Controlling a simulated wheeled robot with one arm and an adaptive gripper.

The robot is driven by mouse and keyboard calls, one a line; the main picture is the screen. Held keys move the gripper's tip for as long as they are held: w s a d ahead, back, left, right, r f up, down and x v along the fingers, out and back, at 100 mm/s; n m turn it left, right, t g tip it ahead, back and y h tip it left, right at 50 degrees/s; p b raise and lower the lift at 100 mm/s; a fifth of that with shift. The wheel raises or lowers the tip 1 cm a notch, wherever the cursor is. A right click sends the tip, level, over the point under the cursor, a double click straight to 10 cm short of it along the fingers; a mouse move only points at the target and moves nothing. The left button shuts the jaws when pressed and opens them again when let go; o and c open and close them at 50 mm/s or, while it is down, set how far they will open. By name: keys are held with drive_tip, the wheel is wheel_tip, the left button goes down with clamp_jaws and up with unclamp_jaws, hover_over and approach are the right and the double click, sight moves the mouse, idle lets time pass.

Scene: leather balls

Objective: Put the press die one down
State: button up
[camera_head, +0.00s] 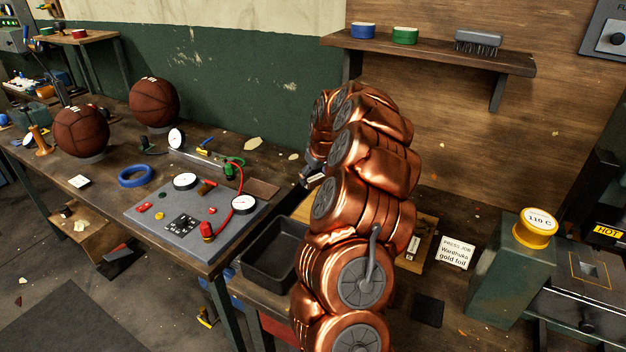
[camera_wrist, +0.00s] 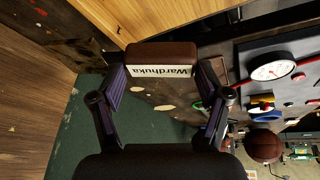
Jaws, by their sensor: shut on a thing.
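The held die (camera_wrist: 160,52) is a brown block with a white face lettered "Wardhuka", seen in the wrist view. My gripper (camera_wrist: 162,72) is shut on it, with one finger at each end. In the head view my gripper (camera_head: 314,168) shows only in part at the left of my copper arm, which hides most of the held block. A light wooden rack (camera_head: 427,222) lies on the bench behind my arm, partly hidden. A small piece with a white label (camera_head: 413,247) sits in it.
A card (camera_head: 455,251) reads "Press job Wardhuka gold foil". A black tray (camera_head: 262,283) is left of my arm. A grey gauge panel (camera_head: 165,218) and two basketballs stand further left.

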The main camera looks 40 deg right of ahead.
drive_tip(key=shift+w+d+f, duration=0.1)
drive_tip(key=shift+w+f, duration=0.05)
drive_tip(key=shift+w, duration=0.35)
wheel_tip(320, 180, down, 3)
drive_tip(key=shift+f+p, duration=0.1)
drive_tip(key=shift+p, duration=1.05)
drive_tip(key=shift+f, duration=0.1)
drive_tip(key=shift+f+b, duration=0.3)
drive_tip(key=shift+b, duration=0.15)
drive_tip(key=shift+f+b, duration=0.3)
drive_tip(key=o, duration=1.6)
drive_tip(key=shift+o, duration=0.2)
drive_tip(key=shift+r, duration=0.1)
